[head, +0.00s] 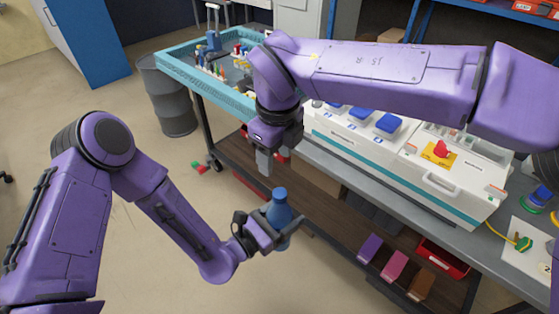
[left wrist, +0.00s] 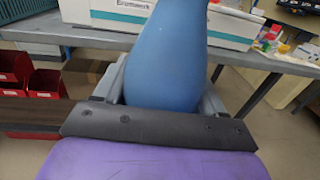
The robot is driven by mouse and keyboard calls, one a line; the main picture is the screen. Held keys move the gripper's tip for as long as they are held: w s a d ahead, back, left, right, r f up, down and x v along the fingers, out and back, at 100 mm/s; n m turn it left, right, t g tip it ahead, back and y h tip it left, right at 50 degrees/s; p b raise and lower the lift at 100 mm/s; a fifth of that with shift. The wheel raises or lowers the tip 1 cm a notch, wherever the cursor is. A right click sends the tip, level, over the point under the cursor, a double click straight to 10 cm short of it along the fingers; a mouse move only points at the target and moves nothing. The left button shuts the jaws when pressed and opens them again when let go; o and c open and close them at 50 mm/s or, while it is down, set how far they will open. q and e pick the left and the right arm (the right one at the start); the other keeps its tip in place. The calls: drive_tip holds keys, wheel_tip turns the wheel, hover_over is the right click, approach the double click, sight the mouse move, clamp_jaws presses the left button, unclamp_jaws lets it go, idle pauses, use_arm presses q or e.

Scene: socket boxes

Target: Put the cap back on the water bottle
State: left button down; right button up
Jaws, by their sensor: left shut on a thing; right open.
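The blue water bottle (head: 281,207) is held upright in my left gripper (head: 275,232), clear of the bench and in front of it. My left gripper is shut on its body. In the left wrist view the bottle (left wrist: 170,55) fills the middle, between the fingers, and its top is cut off. In the head view the bottle's top is a darker blue; I cannot tell whether that is a cap. No separate cap can be made out. My right gripper (head: 265,161) points down, above and slightly left of the bottle, apart from it. It is open, and nothing shows in it.
A grey bench (head: 470,238) with white socket boxes (head: 455,188) stands behind, over a brown lower shelf (head: 325,225) with a red bin (head: 440,258). A teal-edged tray table (head: 205,87) and a grey barrel (head: 168,97) stand at the back left.

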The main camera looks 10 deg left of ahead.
sight(279, 193)
drive_tip(key=shift+s+d+m+g+h, duration=0.15)
drive_tip(key=shift+s+d+m+g, duration=0.15)
drive_tip(key=shift+s, duration=0.2)
drive_tip(key=shift+s+d+m+g+h, duration=0.2)
drive_tip(key=shift+s+d+g, duration=0.1)
drive_tip(key=shift+s, duration=0.2)
drive_tip(key=shift+f, duration=0.15)
wheel_tip(279, 193, down, 8)
drive_tip(key=shift+r, duration=0.1)
clamp_jaws()
drive_tip(key=shift+o, duration=0.7)
unclamp_jaws()
